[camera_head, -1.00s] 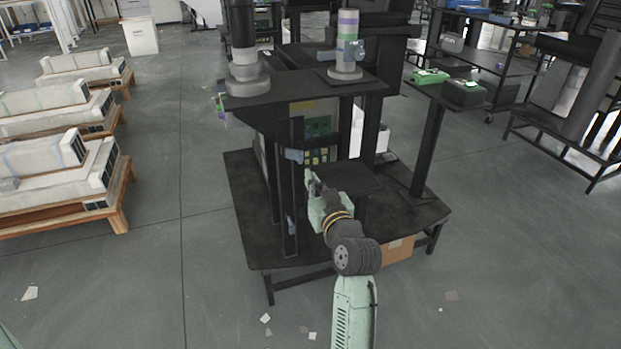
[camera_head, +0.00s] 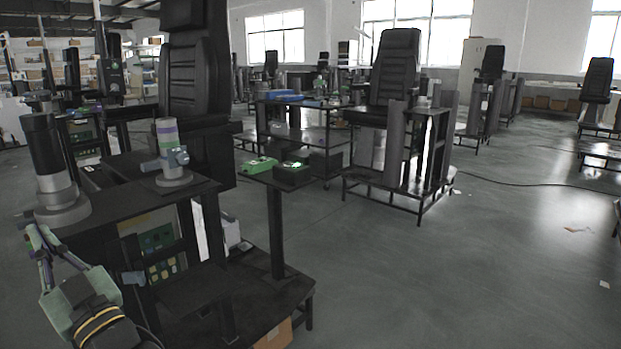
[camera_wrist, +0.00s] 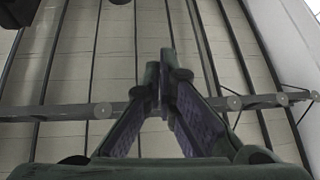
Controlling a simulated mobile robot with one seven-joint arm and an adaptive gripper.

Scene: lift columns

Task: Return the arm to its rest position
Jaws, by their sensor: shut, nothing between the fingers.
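My gripper (camera_head: 36,236) is at the lower left of the head view, with its fingers pointing up. In the wrist view the gripper's fingers (camera_wrist: 167,62) come together at the tips, with nothing held between them. The gripper appears in front of the near black workstation (camera_head: 120,190), close in the picture to a black and silver column (camera_head: 48,165) on its top. I cannot tell the exact gap. Most of my arm is below the head view. The wrist view faces the ceiling (camera_wrist: 120,60) with its dark beams and a pipe.
A column with coloured bands (camera_head: 168,145) stands on the same workstation. A green box (camera_head: 259,165) and a dark box (camera_head: 292,172) sit on a narrow stand to the right. Black chairs on lift tables (camera_head: 395,75) stand behind. Open floor (camera_head: 450,280) lies at the right.

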